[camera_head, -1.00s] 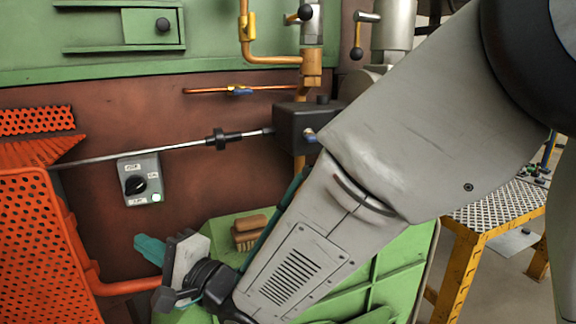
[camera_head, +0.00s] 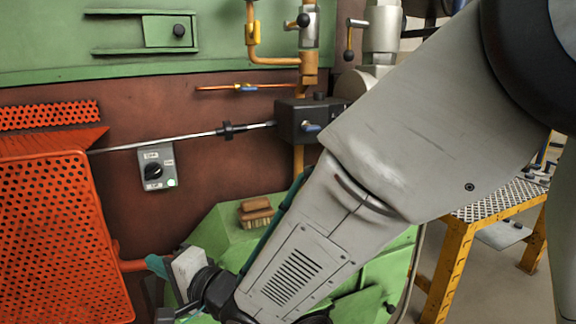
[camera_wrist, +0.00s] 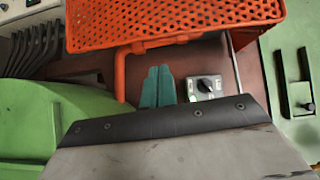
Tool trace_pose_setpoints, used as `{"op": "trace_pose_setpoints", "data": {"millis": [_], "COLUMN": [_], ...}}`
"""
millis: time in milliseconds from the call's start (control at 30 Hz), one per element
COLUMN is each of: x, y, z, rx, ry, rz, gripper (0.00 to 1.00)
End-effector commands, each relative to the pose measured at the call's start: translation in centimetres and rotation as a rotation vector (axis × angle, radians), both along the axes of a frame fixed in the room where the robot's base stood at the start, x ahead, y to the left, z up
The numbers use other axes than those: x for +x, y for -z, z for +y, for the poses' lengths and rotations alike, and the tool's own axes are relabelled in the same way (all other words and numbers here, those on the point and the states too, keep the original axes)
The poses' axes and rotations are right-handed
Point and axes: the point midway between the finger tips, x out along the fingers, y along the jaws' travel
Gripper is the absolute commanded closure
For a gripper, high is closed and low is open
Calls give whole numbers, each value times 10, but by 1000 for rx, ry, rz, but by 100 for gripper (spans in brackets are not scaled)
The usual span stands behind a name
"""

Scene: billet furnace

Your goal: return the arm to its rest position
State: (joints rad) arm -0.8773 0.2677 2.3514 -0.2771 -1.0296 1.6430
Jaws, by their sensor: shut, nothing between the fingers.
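My gripper (camera_wrist: 158,87) shows in the wrist view as two teal fingers side by side, shut with nothing between them. In the head view the gripper (camera_head: 158,266) is at the lower left, in front of the brown furnace wall and to the right of the orange perforated guard. My grey arm reaches down from the upper right, folded over the green casing, and hides part of it. The fingertips appear clear of the guard and the switch box. Their exact distance from the wall cannot be told.
The orange perforated guard (camera_head: 60,240) stands at left. A grey switch box (camera_head: 157,167) with a black knob is on the wall. A thin rod (camera_head: 185,137) runs to a dark valve box. Wooden-looking blocks (camera_head: 256,212) lie on the green casing (camera_head: 222,226). A yellow-legged table (camera_head: 455,262) stands at right.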

Motion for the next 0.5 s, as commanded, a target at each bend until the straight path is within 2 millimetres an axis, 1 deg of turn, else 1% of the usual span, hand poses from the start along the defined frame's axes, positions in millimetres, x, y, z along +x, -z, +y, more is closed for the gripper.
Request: {"op": "trace_pose_setpoints", "data": {"millis": [100,167,267,367,467,500], "x": [2,2,4,10,16,17], "y": [24,36,53,69,78,80], "z": [-6,-11,-26,-56,-105,-127], "rx": [-152,-239,-405,-610,-856,-954], "ry": [15,19,24,23,4,-14], "rz": [-35,-57,-96,-136,-163,-165], "gripper": [100,100,100,100,100,100]}}
